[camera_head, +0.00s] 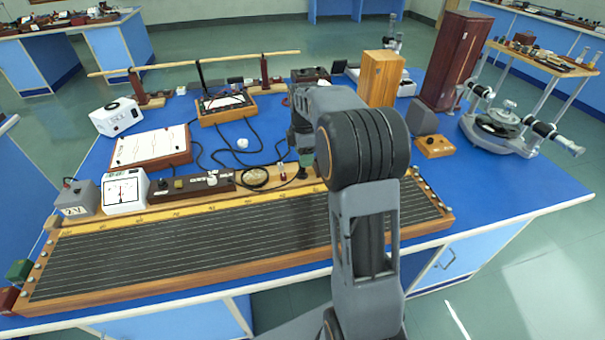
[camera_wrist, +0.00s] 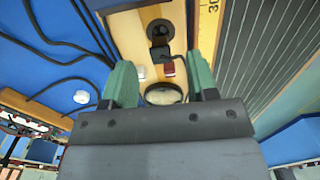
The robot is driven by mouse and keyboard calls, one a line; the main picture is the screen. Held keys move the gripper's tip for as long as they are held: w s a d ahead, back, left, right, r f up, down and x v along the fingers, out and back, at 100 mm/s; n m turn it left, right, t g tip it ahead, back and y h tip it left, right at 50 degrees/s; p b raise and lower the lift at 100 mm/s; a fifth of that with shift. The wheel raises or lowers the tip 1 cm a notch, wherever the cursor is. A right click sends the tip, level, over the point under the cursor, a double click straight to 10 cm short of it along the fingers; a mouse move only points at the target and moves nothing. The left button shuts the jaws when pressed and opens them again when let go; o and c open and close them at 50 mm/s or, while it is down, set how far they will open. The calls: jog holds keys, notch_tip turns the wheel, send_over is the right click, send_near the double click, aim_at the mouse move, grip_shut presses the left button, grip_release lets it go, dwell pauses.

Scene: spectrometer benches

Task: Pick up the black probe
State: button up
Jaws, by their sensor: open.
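My gripper (camera_head: 304,155) hangs over the bench behind the long wire board. In the wrist view its two green fingers (camera_wrist: 162,82) are apart with nothing held between them. A black upright piece with a round top (camera_wrist: 159,31) and a dark block shows beyond the fingertips on a pale wooden strip; it may be the black probe, but I cannot be sure. A small dark piece (camera_head: 302,173) shows just below my gripper in the head view, partly hidden by my arm. A round dial (camera_wrist: 164,94) lies between the fingers in the wrist view, partly covered.
The ruled wire board (camera_head: 230,238) fills the bench front. A red-and-white piece (camera_head: 282,171), a round dial (camera_head: 255,177) and a white meter (camera_head: 125,191) stand behind it. Black cables (camera_wrist: 72,45) lie left. A tall wooden box (camera_head: 381,78) stands behind my arm.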

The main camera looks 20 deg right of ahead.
aim_at(304, 173)
jog(key=shift+f, duration=3.15)
grip_shut()
